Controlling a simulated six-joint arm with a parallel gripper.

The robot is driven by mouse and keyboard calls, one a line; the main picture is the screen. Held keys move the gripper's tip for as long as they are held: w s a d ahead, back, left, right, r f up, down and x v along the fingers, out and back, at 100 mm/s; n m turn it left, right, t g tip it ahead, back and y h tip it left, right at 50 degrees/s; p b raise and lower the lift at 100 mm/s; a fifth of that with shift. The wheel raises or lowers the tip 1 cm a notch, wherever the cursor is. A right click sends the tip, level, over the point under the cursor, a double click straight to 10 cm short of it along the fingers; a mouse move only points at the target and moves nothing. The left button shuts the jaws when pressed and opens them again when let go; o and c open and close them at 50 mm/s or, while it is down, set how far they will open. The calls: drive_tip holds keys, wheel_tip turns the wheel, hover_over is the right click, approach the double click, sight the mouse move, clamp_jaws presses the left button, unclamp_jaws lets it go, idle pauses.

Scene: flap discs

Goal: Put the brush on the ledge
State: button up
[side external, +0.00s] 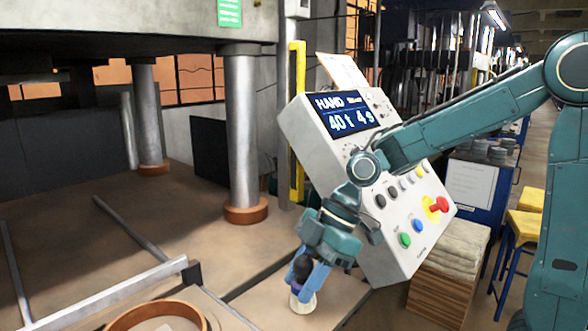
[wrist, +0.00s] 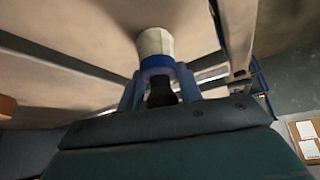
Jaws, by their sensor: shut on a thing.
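The brush has a dark handle, a blue band and cream bristles (side external: 303,304). My gripper (side external: 306,278) is shut on the brush, with the bristles pointing down. In the wrist view the brush (wrist: 155,45) sticks out between the two fingers of my gripper (wrist: 160,88), its dark handle toward the palm. A tan flat strip (side external: 345,298), which may be the ledge, lies below and beside the brush at the front of the press. I cannot tell whether the bristles touch it.
A control panel (side external: 385,205) with coloured buttons stands close right of my gripper. A brown round ring (side external: 160,312) lies at the front left, beside a metal rail (side external: 110,298). Steel columns (side external: 242,135) rise behind. Folded cloths (side external: 455,245) are stacked at right.

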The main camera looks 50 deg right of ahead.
drive_tip(key=o, duration=1)
drive_tip(key=shift+r, duration=0.1)
drive_tip(key=shift+d+r, duration=0.25)
drive_tip(key=shift+r, duration=0.2)
drive_tip(key=v, duration=0.6)
drive_tip(key=shift+s+d+r, duration=0.15)
drive_tip(key=shift+r, duration=0.1)
drive_tip(key=shift+s, duration=0.15)
